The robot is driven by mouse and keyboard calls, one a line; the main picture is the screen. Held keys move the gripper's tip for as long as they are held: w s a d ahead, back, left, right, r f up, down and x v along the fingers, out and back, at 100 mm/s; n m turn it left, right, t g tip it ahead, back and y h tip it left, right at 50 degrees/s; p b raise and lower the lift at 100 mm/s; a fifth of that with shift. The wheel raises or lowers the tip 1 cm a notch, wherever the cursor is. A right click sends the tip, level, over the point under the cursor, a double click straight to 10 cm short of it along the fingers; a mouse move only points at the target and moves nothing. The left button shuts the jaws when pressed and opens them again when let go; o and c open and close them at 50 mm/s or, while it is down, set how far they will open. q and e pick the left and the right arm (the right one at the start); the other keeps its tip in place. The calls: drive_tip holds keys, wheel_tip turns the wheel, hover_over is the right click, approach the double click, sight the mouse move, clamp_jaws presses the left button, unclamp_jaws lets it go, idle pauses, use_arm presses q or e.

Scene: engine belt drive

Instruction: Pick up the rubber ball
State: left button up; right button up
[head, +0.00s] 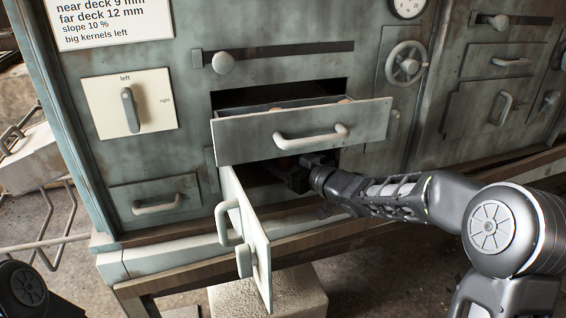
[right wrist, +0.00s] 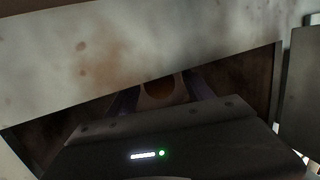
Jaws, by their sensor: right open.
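No clearly recognisable rubber ball shows. In the right wrist view, a pale thing with a dark reddish-brown round middle (right wrist: 160,88) lies in the dark opening between my fingers; I cannot tell whether it is the ball. My right gripper (head: 293,175) reaches into the dark compartment below the pulled-out drawer (head: 300,133) and behind the open small door (head: 247,235). Its fingers are open, on either side of the pale thing; contact cannot be told. The drawer front hides much of the compartment. Only a part of my left arm shows at the bottom left; its gripper is out of view.
The drawer juts out just above my right gripper, with small tan things (head: 345,101) barely visible inside. The door swings out toward the front, left of my right forearm. A wooden ledge (head: 360,232) runs below the opening. A wire rack (head: 45,215) stands at the left.

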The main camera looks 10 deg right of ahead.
clamp_jaws()
idle(0.6)
drive_tip(key=shift+r, duration=0.15)
drive_tip(key=shift+s+r+p, duration=0.2)
drive_tip(key=shift+r+p, duration=0.2)
drive_tip(key=shift+p, duration=0.25)
wheel_tip(320, 180, up, 7)
drive_tip(key=p, duration=0.4)
drive_tip(key=shift+f, duration=0.15)
drive_tip(key=s+d+p, duration=0.1)
drive_tip(key=s, duration=1.8)
drive_tip(key=shift+s+d+f, duration=0.15)
drive_tip(key=shift+s+f, duration=0.15)
drive_tip(key=shift+f, duration=0.1)
